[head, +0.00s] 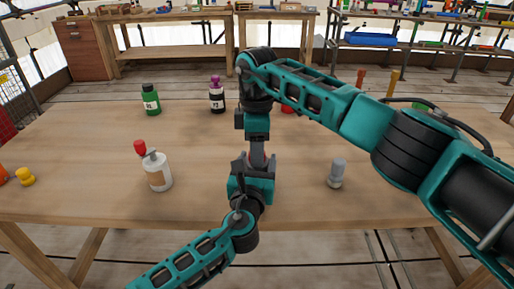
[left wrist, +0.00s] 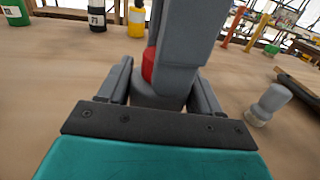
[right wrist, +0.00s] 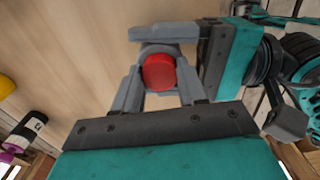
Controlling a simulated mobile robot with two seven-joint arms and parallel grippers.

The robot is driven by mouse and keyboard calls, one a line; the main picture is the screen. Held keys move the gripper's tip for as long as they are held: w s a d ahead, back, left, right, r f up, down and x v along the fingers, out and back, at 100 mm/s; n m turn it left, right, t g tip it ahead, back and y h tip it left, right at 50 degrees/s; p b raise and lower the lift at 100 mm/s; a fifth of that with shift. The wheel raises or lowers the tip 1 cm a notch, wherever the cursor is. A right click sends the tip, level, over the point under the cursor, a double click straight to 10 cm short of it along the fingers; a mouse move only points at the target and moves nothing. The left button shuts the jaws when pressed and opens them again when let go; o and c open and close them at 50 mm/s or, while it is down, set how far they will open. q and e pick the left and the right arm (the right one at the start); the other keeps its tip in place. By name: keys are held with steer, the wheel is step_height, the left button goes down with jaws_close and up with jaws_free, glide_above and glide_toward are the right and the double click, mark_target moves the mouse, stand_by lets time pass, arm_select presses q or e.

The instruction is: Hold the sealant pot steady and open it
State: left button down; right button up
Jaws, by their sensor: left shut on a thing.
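The sealant pot (left wrist: 158,99) is a grey round body standing upright on the table, with a red lid (right wrist: 159,72). In the head view my grippers hide nearly all of it. My left gripper (head: 257,170) comes in low from the front and is shut on the pot's body, one finger on each side in the left wrist view. My right gripper (head: 258,152) points down from above. In the right wrist view its fingers lie close on both sides of the red lid. I cannot tell whether they press on it. In the left wrist view a right finger partly covers the lid.
A grey small item (head: 337,173) stands right. Yellow (head: 26,176) and orange items lie far left. The front left table is clear.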

steer(key=c, duration=0.6)
steer(key=shift+o, duration=0.2)
steer(key=shift+n, duration=1.7)
steer(key=o, duration=1.2)
steer(key=shift+c, duration=0.2)
